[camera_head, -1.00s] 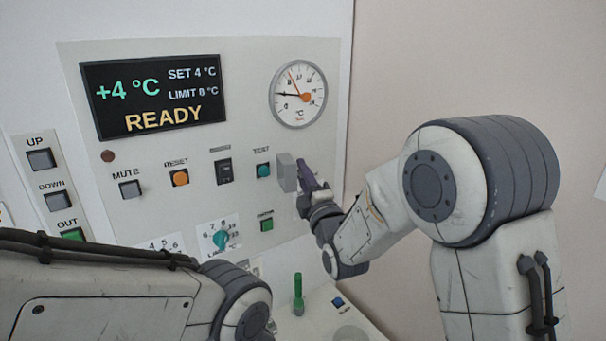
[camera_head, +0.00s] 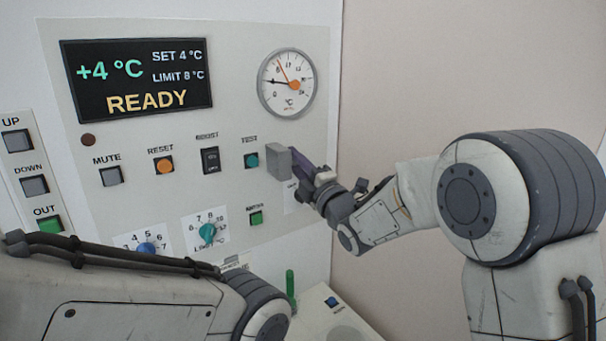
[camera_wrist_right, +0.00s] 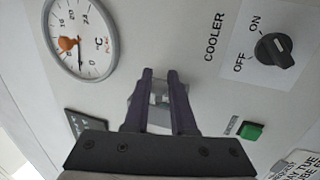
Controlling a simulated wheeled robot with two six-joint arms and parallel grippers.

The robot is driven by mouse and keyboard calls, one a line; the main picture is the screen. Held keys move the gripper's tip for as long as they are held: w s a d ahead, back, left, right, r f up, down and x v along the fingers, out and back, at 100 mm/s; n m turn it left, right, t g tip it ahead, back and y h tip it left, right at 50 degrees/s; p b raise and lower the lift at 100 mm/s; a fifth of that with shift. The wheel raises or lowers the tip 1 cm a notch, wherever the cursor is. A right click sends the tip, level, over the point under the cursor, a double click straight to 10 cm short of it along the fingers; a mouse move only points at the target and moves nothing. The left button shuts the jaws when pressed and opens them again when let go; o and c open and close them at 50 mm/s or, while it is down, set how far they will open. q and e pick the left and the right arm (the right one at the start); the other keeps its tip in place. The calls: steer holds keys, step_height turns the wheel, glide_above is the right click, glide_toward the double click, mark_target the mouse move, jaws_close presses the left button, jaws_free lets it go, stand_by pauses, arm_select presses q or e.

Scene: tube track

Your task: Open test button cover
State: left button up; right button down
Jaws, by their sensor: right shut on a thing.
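The teal test button (camera_head: 251,160) shows uncovered below its TEST label on the panel. The grey cover (camera_head: 278,163) stands out from the panel just right of the button. My right gripper (camera_head: 302,172) reaches in from the right and is shut on the cover. In the right wrist view the two purple fingers (camera_wrist_right: 161,85) point at the panel with the pale grey cover (camera_wrist_right: 159,98) between them; the fingers hide part of it. My left arm crosses the lower left of the head view; its gripper is out of view.
A round gauge (camera_head: 286,83) sits above the cover. A boost switch (camera_head: 210,160) and a green button (camera_head: 256,217) are close by. The COOLER knob (camera_wrist_right: 273,50) shows in the wrist view. A green upright handle (camera_head: 290,285) stands below on the ledge.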

steer(key=shift+w+d+n+g+y+b, duration=0.1)
steer(key=shift+w+n+g+y+b, duration=0.3)
steer(key=shift+n+g+y+b, duration=0.3)
steer(key=shift+w+d+n+g+y+b, duration=0.1)
steer(key=shift+w+n+g+y+b, duration=0.35)
steer(key=shift+g+y+b, duration=0.4)
steer(key=shift+s+a, duration=0.1)
steer(key=c, duration=0.7)
jaws_free()
steer(key=shift+c, duration=0.2)
steer(key=b+v, duration=0.5)
steer(key=v, duration=0.5)
steer(key=shift+s, duration=0.15)
steer(key=shift+f, duration=0.15)
